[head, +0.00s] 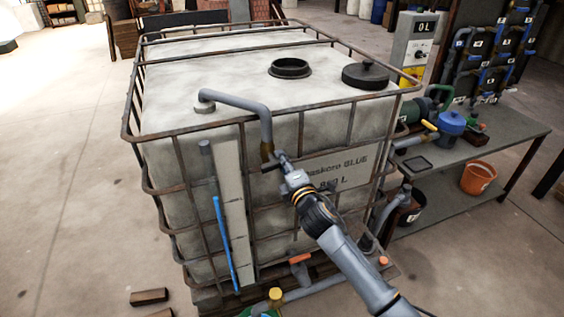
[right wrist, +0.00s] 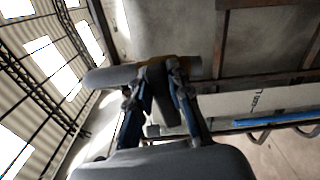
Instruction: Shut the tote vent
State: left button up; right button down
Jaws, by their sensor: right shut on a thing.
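The tote (head: 200,75) is a large white caged tank. Its vent pipe (head: 235,103) is grey, rises from the top, bends over the near edge and ends pointing down in a brass-coloured valve (head: 267,150). My right gripper (head: 276,163) is at this lower end, shut on what looks like the vent's small handle, which the fingers partly hide. In the right wrist view, the two fingers (right wrist: 160,80) close just by the brass-coloured part, with the grey pipe (right wrist: 108,76) to its left. I cannot tell the valve's position. My left gripper is in no view.
The tote top has an open black-rimmed port (head: 290,68) and a black lid (head: 366,75). Cage bars stand close to my right arm. An orange-handled valve (head: 300,259) sits low in front. A bench with pumps (head: 520,135) stands right. Floor at left is mostly clear.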

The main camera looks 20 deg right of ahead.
jog(key=shift+f+m, duration=0.2)
jog(key=shift+m, duration=0.7)
jog(key=c, duration=1.2)
grip_release()
jog(key=shift+s, duration=0.2)
jog(key=s, duration=1.1)
jog(key=shift+s+d, duration=0.25)
jog(key=shift+s, duration=0.05)
